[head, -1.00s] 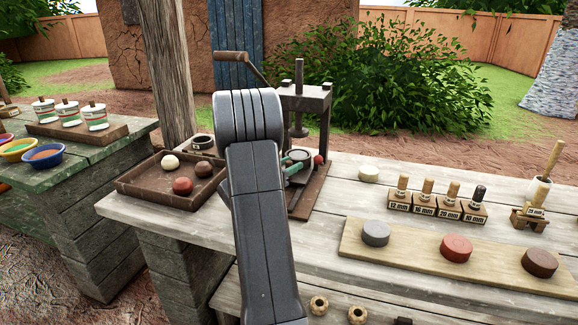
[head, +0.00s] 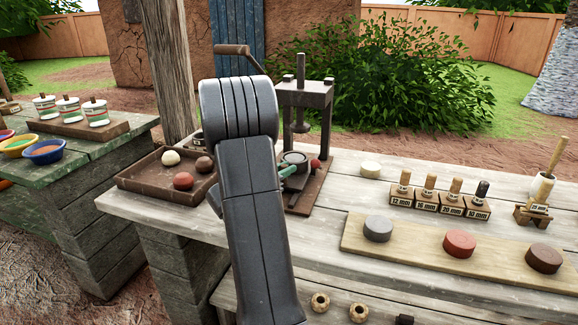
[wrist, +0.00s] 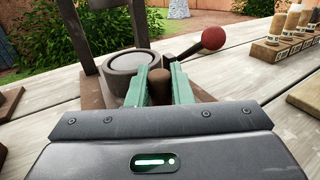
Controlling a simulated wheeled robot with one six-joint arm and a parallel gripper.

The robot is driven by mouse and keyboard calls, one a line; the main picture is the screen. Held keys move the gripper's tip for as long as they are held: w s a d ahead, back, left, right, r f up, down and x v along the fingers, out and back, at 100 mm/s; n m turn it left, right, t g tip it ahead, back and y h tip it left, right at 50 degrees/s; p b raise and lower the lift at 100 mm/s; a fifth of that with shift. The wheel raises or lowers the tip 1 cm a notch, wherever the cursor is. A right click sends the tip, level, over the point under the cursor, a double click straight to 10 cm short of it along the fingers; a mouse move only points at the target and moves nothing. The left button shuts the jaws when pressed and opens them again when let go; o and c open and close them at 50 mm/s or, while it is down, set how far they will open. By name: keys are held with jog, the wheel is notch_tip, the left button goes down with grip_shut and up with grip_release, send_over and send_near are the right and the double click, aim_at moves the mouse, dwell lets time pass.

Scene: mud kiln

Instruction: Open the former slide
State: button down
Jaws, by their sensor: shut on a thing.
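The press (head: 303,95) stands on the bench, with a dark frame, an upright screw and a crank. Its round former (head: 294,158) sits low, a dark ring that also shows in the wrist view (wrist: 131,63). A brown knob (wrist: 158,76) sticks out on the near side of the former. My gripper (wrist: 160,82) has green fingers and is shut on this knob. In the head view my gripper (head: 287,171) is partly hidden by my arm. A rod with a red ball (wrist: 213,39) sticks out to the right of the former.
A tray (head: 130,182) with several balls lies left of the press. Stamps (head: 452,205) and a plank (head: 410,246) with coloured discs are on the right. A pale disc (head: 370,169) lies between. The bench in front of the press is partly hidden by my arm.

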jog(key=s+a, duration=0.1)
jog(key=s, duration=0.2)
jog(key=s+a, duration=0.1)
jog(key=s, duration=0.2)
jog(key=s+a+b, duration=0.1)
jog(key=s, duration=0.3)
jog(key=shift+a, duration=0.1)
jog(key=shift+w, duration=0.1)
jog(key=c, duration=1.3)
grip_release()
jog(key=shift+c, duration=0.2)
jog(key=shift+a, duration=0.1)
jog(key=p+v, duration=0.1)
jog(key=v, duration=1.2)
jog(key=shift+s+a, duration=0.15)
jog(key=shift+s, duration=0.15)
jog(key=b+x, duration=0.1)
jog(key=x, duration=1.2)
jog(key=shift+w+d, duration=0.2)
jog(key=shift+w, duration=0.1)
